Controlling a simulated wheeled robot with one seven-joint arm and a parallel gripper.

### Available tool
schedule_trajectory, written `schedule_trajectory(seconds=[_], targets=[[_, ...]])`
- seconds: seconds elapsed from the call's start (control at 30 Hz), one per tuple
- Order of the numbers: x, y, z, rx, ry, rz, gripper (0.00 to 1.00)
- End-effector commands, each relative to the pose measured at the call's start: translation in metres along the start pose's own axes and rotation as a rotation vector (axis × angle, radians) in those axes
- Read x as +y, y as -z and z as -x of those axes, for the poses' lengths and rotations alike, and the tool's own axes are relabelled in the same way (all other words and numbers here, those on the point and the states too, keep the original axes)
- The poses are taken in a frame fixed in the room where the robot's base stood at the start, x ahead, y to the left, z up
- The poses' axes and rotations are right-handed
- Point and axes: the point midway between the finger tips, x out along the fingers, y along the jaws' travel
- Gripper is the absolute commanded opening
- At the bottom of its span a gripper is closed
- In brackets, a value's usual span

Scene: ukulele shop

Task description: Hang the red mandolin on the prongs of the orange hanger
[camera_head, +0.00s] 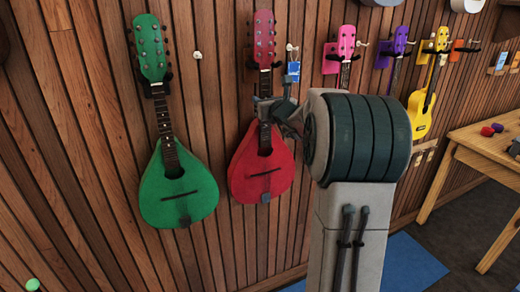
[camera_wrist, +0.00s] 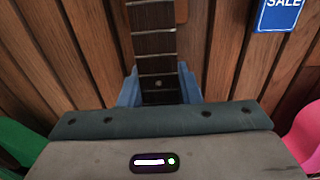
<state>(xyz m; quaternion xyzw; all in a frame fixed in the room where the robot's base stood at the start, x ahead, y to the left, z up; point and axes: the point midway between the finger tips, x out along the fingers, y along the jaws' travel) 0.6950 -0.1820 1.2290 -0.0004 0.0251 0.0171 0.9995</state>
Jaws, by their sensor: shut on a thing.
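The red mandolin (camera_head: 262,170) is upright against the slatted wall, its headstock (camera_head: 265,38) at dark prongs of a hanger largely hidden behind it. I cannot tell whether it rests on them. My gripper (camera_head: 268,108) is shut on its neck, above the body. In the wrist view, the blue fingers of my gripper (camera_wrist: 158,90) stand on either side of the fretted neck (camera_wrist: 152,42). The orange hanger (camera_head: 459,45) is on the wall at the far right, beyond the yellow ukulele, and looks empty.
A green mandolin (camera_head: 178,190) hangs to the left. Pink (camera_head: 346,42), purple (camera_head: 399,41) and yellow (camera_head: 421,110) instruments hang to the right. A blue SALE sign (camera_wrist: 278,14) is beside the neck. A wooden table (camera_head: 485,140) stands at the right, with a blue mat (camera_head: 412,262) on the floor.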

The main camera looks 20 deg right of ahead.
Motion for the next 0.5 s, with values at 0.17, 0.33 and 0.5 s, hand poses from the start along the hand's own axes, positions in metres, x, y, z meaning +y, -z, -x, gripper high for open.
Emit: schedule_trajectory(seconds=[0.17, 0.33, 0.5], targets=[[0.0, -0.004, 0.0, -0.007, -0.001, 0.002, 0.0], [0.0, -0.007, 0.0, -0.007, -0.001, 0.002, 0.0], [0.0, -0.015, 0.001, -0.007, -0.001, 0.002, 0.0]])
